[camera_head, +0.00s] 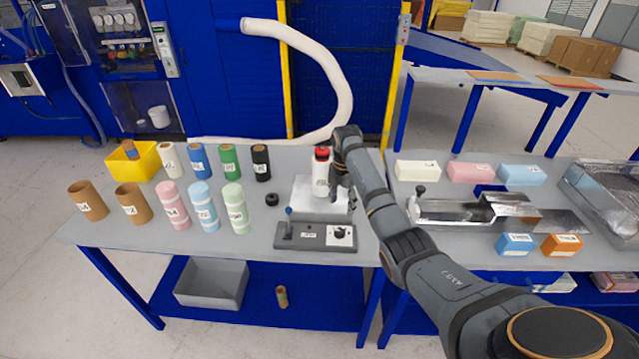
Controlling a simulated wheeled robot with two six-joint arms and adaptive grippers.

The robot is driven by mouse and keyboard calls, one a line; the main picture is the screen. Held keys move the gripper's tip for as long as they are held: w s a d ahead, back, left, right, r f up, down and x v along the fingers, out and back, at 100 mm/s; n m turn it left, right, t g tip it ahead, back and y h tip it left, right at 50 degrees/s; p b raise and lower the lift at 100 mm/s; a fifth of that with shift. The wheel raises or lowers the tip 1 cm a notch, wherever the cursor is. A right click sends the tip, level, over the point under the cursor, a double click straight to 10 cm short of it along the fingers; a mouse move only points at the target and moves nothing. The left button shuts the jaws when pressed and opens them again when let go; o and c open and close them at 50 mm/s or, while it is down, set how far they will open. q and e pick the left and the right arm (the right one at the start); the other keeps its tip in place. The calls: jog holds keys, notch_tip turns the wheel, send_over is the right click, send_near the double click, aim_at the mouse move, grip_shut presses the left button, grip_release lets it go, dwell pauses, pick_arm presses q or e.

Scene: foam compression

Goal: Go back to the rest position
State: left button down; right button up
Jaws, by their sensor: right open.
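My right arm reaches in from the lower right, and its gripper (340,190) is at the white plate (304,197) of the small grey device (315,236). The gripper is open and close beside a white cylinder with a red and black top (321,176), which stands upright on the plate. I cannot tell whether the fingers touch the cylinder. My left gripper is not in view.
Several foam rolls and cardboard tubes (132,204) stand on the left table, with a yellow bin (133,161) behind. The right table holds foam blocks (470,172), a metal fixture (474,214) and a metal tray (600,190). A grey bin (212,283) is on the lower shelf.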

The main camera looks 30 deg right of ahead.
jog(key=shift+f, duration=0.1)
jog(key=s+a+f+m+t+h, duration=0.1)
jog(key=s+a+f+m, duration=0.35)
jog(key=s+f, duration=0.2)
jog(key=s+a+f+m+t, duration=0.1)
jog(key=s+a+f+m, duration=0.2)
jog(key=s+f+m, duration=0.3)
jog(key=s+a+r+m+t, duration=0.1)
jog(key=s+a+r+m, duration=0.15)
jog(key=s, duration=0.35)
jog(key=s+a+r+m, duration=0.1)
jog(key=s+m, duration=0.2)
jog(key=s, duration=0.2)
jog(key=s+a+r+m+t, duration=0.1)
jog(key=s+a+r+m, duration=0.15)
jog(key=s, duration=0.35)
jog(key=s+d+f+m+g+b, duration=0.1)
jog(key=d+f+b, duration=0.1)
jog(key=f, duration=1.4)
jog(key=s+d+f+g+b, duration=0.1)
jog(key=s+f+b, duration=0.1)
jog(key=f, duration=1.5)
jog(key=s+d+f+b, duration=0.1)
jog(key=s+f+b, duration=0.1)
jog(key=s+f, duration=1.5)
jog(key=shift+s+g+b, duration=0.25)
jog(key=shift+g+b, duration=0.15)
